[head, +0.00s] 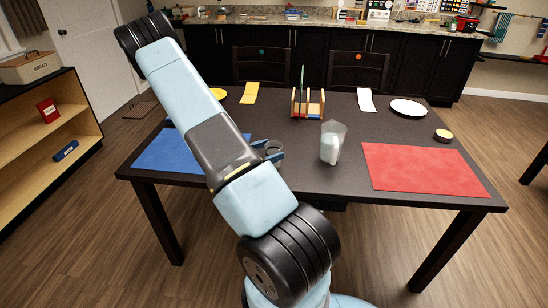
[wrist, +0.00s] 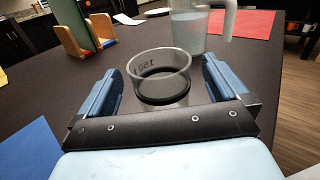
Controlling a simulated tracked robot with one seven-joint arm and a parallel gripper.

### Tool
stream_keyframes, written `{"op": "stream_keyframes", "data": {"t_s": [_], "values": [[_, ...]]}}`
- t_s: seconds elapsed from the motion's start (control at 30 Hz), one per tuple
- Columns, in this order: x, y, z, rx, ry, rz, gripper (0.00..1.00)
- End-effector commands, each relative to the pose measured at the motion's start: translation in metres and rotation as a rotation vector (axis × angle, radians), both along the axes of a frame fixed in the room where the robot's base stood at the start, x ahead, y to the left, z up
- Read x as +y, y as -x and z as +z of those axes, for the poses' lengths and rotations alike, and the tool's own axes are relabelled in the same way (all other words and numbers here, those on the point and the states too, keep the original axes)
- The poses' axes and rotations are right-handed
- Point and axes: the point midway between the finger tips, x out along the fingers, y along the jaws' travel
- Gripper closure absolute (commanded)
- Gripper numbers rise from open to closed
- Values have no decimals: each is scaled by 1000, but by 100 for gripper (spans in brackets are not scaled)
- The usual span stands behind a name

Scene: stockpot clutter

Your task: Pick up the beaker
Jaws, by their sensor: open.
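The beaker (wrist: 158,66) is a clear, round glass vessel with dark lettering and a dark band. In the wrist view it stands upright on the dark table, between the two blue fingers of my gripper (wrist: 160,84). The fingers are open, one on each side, with a visible gap to the glass. The beaker's lower part is hidden by the gripper's dark front bar. In the head view the beaker (head: 275,149) shows only partly beside my arm, which hides most of the gripper.
A clear pitcher (head: 331,142) stands close behind and right of the beaker. A wooden rack (head: 308,105) stands further back. A blue mat (head: 165,152) lies left, a red mat (head: 425,170) right. A white plate (head: 408,107) and small yellow-topped round item (head: 443,135) are at the right.

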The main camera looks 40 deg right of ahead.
Motion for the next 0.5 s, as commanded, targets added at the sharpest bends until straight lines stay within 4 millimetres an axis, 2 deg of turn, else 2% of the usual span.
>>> {"op": "stream_keyframes", "data": {"t_s": [0.1, 0.2, 0.43, 0.5], "values": [[-14, 3, 0, 0, 1, -2, 0], [-19, 4, 0, 0, 1, -1, 0], [-20, 4, 0, -1, 1, -1, 0], [-20, 4, 0, -1, 1, -1, 6]]}}
